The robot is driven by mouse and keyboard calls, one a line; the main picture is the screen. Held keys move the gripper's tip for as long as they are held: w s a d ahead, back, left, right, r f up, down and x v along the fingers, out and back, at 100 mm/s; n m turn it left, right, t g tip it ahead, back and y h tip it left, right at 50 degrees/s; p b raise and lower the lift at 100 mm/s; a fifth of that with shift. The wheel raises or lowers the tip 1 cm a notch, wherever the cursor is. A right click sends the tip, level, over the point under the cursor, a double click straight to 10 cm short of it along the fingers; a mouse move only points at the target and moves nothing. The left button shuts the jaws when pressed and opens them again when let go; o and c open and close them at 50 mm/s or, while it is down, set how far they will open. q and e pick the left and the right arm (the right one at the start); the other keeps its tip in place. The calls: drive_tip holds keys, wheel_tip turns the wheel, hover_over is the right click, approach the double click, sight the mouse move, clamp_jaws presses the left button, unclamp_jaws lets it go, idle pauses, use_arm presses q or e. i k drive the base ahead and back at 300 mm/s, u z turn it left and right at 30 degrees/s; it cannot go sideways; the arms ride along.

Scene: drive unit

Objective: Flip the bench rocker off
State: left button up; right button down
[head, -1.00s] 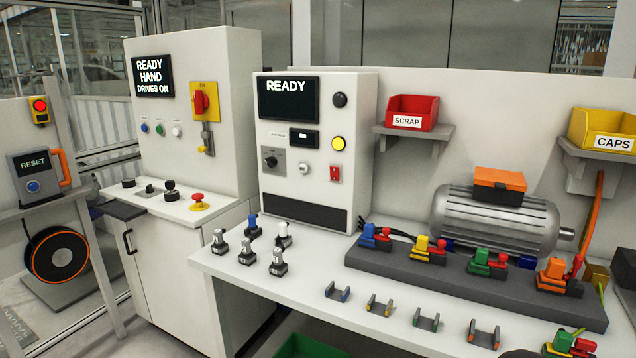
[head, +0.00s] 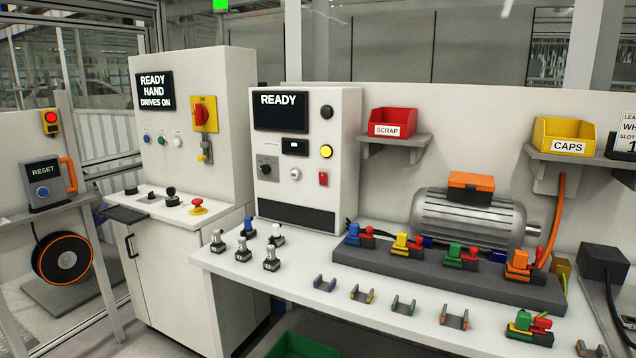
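The bench rocker seems to be the small red switch (head: 323,179) low on the right of the white bench panel (head: 345,135). It is too small to tell which way it is tipped. The panel's screen (head: 281,111) reads READY. Above the rocker are a yellow button (head: 326,152) and a black knob (head: 327,112); to its left are a small pale round control (head: 295,174) and a black rotary knob (head: 265,170). Nothing covers the rocker. Neither of my grippers is in view.
The bench top (head: 290,268) holds several small switch parts (head: 270,258) in front of the panel and grey brackets (head: 403,305) along the front. A dark rail (head: 420,268) with coloured connectors and a motor (head: 465,218) stand to the right. A scrap bin (head: 392,122) sits on a shelf.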

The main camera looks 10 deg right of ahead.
sight(323, 177)
drive_tip(key=z, duration=0.1)
drive_tip(key=i, duration=0.95)
drive_tip(key=u, duration=0.05)
